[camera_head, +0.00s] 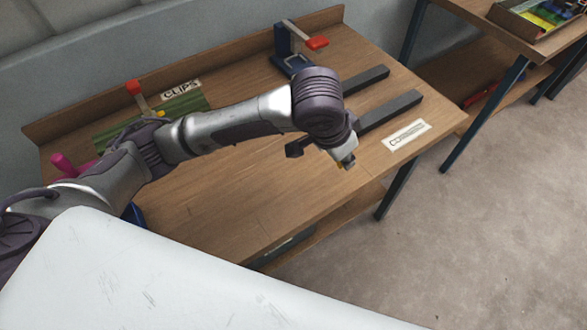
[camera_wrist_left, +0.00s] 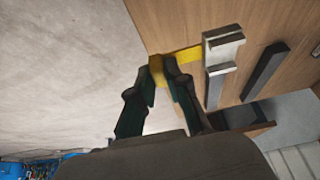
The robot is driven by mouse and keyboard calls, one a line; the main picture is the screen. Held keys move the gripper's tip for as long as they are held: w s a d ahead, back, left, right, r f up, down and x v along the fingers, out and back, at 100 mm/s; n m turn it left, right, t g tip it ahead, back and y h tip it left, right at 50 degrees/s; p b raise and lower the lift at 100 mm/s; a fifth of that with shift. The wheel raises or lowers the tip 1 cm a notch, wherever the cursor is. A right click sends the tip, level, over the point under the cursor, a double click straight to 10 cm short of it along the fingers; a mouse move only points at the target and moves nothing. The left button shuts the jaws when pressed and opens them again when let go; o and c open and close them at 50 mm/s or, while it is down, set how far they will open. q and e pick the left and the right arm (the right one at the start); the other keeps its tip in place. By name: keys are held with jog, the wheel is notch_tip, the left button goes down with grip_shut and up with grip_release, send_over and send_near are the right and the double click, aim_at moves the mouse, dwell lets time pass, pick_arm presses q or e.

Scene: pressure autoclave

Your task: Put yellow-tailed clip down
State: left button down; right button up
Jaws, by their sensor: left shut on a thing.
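The yellow-tailed clip has a pale metal body (camera_wrist_left: 222,52) and a flat yellow tail (camera_wrist_left: 184,55). My left gripper (camera_wrist_left: 164,72) is shut on the tail, and the body sticks out beyond the fingertips. My left wrist hides most of the fingers there. I cannot tell whether the clip touches the table. My right gripper is not in view.
Two dark bars (camera_head: 390,110) lie near a white label (camera_head: 407,135) on the table's right. A blue stand with a red handle (camera_head: 317,43) is at the back. A green mat (camera_head: 185,108) lies below a "CLIPS" label (camera_head: 181,89). The table's front-middle is bare.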

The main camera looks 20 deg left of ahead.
pick_arm(q)
send_over(301, 177)
jog(key=s+d, duration=0.1)
jog(key=d, duration=0.1)
notch_tip(301, 177, down, 4)
jog(key=shift+d+r, duration=0.15)
jog(key=a+f, duration=0.1)
jog(key=a, duration=0.2)
jog(key=shift+s+f, duration=0.1)
jog(key=shift+f, duration=0.6)
notch_tip(301, 177, down, 2)
jog(key=shift+f, duration=0.8)
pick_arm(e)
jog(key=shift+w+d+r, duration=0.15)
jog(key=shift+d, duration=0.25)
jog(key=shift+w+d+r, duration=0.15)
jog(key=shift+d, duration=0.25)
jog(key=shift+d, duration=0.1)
pick_arm(q)
jog(key=c, duration=1.1)
grip_release()
jog(key=shift+f, duration=0.1)
jog(key=shift+c, duration=0.2)
